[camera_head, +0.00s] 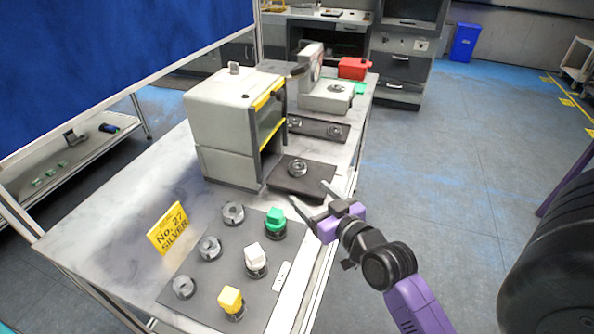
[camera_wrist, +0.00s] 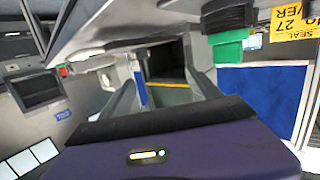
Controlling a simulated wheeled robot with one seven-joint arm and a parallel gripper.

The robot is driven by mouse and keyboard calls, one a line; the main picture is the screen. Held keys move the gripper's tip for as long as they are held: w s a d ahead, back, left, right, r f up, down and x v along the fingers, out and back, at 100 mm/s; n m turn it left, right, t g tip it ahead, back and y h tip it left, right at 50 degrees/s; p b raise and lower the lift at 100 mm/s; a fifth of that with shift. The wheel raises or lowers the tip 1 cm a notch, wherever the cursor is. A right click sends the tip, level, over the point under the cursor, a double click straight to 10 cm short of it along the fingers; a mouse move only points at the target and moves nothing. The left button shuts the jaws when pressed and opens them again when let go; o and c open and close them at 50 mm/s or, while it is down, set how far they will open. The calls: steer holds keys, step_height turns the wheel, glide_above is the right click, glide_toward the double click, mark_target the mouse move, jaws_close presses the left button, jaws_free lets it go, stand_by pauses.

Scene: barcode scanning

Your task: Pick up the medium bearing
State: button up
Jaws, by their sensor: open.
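Several grey ring-shaped bearings show in the head view. Three lie in a row on the near dark mat (camera_head: 196,268): a far one (camera_head: 233,213), a middle one (camera_head: 209,248) and a near one (camera_head: 183,287). Another bearing (camera_head: 298,168) sits on a dark plate (camera_head: 315,183) beside the beige machine. I cannot tell by size which is the medium one. My gripper (camera_head: 311,204) is open and empty at the table's right edge, between the near mat and the plate. In the wrist view its fingers (camera_wrist: 163,95) are apart with no bearing between them.
The beige machine (camera_head: 228,115) stands behind. Two bearings lie on a farther plate (camera_head: 317,128). Open floor lies right.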

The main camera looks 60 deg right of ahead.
steer(key=y, duration=0.1)
glide_toward(300, 168)
steer(key=shift+w+d+r+g, duration=0.15)
steer(key=shift+w+g, duration=0.25)
steer(key=shift+w, duration=0.3)
steer(key=shift+w+d+n+y, duration=0.2)
steer(key=shift+d+n+y, duration=0.1)
steer(key=shift+d+y, duration=0.15)
steer(key=shift+w+d, duration=0.65)
steer(key=shift+w, duration=0.35)
steer(key=shift+f+p+x, duration=0.15)
steer(key=shift+p+x, duration=0.25)
steer(key=shift+x, duration=1)
steer(key=shift+f+p+x, duration=0.2)
steer(key=shift+p+x, duration=0.15)
steer(key=shift+x, duration=1)
steer(key=shift+s, duration=0.1)
steer(key=shift+c, duration=0.4)
jaws_close()
